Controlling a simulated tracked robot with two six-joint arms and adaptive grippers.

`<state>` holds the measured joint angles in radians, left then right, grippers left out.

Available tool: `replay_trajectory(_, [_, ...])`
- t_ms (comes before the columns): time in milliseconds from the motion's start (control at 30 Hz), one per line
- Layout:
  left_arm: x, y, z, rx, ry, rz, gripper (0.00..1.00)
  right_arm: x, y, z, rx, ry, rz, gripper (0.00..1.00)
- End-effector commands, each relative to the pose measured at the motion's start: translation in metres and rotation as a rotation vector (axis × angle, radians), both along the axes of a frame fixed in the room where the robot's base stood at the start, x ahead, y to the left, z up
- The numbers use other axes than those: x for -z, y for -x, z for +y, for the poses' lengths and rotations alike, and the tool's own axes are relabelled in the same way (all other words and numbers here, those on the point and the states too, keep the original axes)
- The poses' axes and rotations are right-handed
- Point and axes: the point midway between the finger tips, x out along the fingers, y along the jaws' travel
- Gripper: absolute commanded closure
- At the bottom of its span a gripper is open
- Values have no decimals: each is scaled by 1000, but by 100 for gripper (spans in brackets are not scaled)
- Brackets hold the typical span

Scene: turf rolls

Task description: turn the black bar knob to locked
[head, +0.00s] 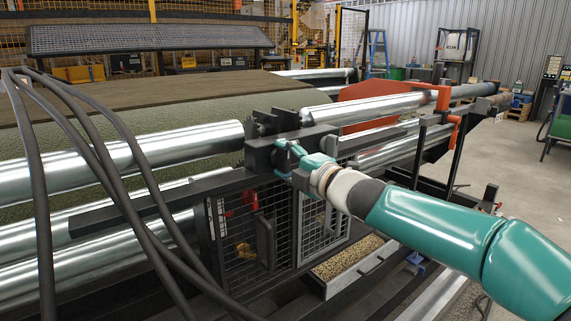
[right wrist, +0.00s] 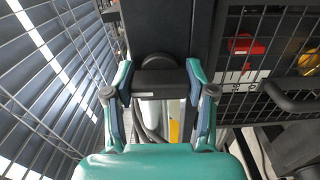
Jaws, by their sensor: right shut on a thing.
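The black bar knob (right wrist: 160,83) shows in the right wrist view as a short dark bar lying crosswise in front of a round black hub. My right gripper (right wrist: 160,76) has one finger at each end of the bar and is shut on it. In the head view my right gripper (head: 287,157) is at the black block beside the end of the steel roller. The knob cannot be made out there. No locked marking can be read in either view. My left gripper is not in view.
A mesh guard box (head: 245,232) with a black handle (head: 266,240) stands just below my gripper; red and yellow parts show inside it. Steel rollers (head: 120,165) run along the left. Black cables (head: 95,150) hang in front. A pellet-filled tray (head: 327,287) lies below.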

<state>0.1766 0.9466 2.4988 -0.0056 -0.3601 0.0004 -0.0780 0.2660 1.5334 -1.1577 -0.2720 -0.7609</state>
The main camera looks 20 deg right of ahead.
Motion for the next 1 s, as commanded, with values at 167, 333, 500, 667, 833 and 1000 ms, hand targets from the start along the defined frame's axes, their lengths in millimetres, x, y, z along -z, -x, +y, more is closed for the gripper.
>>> replay_trajectory(167, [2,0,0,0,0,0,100,7,0,3,-5,36,0,79])
replay_trajectory(333, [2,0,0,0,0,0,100,7,0,4,-6,46,-3,79])
replay_trajectory(500, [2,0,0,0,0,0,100,7,0,4,-6,46,-3,79])
replay_trajectory(667, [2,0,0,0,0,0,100,7,-1,4,-6,46,-3,33])
replay_trajectory(833, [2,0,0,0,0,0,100,5,0,3,-5,43,-6,19])
replay_trajectory(1000, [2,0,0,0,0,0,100,4,0,2,-3,42,-9,19])
